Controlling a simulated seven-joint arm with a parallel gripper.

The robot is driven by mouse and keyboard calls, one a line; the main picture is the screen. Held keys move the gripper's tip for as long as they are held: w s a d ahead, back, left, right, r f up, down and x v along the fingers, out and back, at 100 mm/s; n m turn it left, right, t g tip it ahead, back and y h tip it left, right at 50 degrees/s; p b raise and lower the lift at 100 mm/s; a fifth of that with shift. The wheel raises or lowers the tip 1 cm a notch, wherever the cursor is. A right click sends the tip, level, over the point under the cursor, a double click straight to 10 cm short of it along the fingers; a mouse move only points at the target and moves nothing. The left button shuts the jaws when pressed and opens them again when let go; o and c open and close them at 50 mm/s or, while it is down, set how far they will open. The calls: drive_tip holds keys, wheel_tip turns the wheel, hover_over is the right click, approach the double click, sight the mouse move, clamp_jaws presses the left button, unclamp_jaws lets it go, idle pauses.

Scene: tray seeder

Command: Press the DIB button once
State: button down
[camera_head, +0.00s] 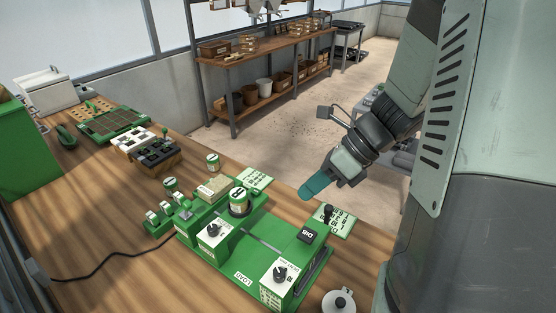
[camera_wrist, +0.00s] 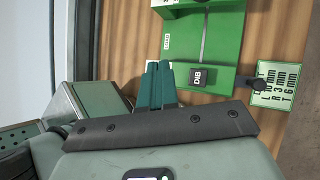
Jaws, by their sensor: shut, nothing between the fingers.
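The DIB button (camera_head: 308,236) is a black square block with white lettering on the right part of the green seeder base (camera_head: 222,266). In the wrist view the DIB button (camera_wrist: 198,79) shows plainly, and nothing covers it. My gripper (camera_head: 305,194) has teal fingers that are shut and empty. In the head view it is above the table's right edge, up and away from the button. In the wrist view the fingertips (camera_wrist: 158,66) are to the left of the button and apart from it.
White boxes with black knobs (camera_head: 213,231) (camera_head: 280,274) stand on the base. A black knob with a printed card (camera_head: 335,217) is beside the button. A round white lidded pot (camera_head: 339,302) stands at the front. Trays (camera_head: 113,123) and small levers (camera_head: 165,214) are at the left.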

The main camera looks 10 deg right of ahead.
drive_tip(key=f+m, duration=0.1)
drive_tip(key=d+f+m, duration=0.1)
drive_tip(key=w+f+m+y, duration=0.1)
drive_tip(key=shift+d+m+t, duration=0.3)
drive_tip(key=shift+d+m, duration=0.05)
drive_tip(key=shift+m, duration=0.05)
approach(303, 233)
drive_tip(key=shift+w+a+f, duration=0.15)
drive_tip(key=shift+a+f, duration=0.3)
drive_tip(key=shift+a, duration=0.4)
drive_tip(key=shift+w+a+f, duration=0.1)
drive_tip(key=shift+a+f, duration=0.3)
drive_tip(key=shift+a, duration=0.45)
drive_tip(key=shift+w+a+f, duration=0.15)
drive_tip(key=shift+a+f, duration=0.3)
drive_tip(key=shift+a, duration=0.45)
drive_tip(key=shift+f, duration=0.1)
drive_tip(key=shift+f, duration=0.3)
drive_tip(key=shift+f, duration=0.8)
idle(0.6)
drive_tip(key=shift+r, duration=1.25)
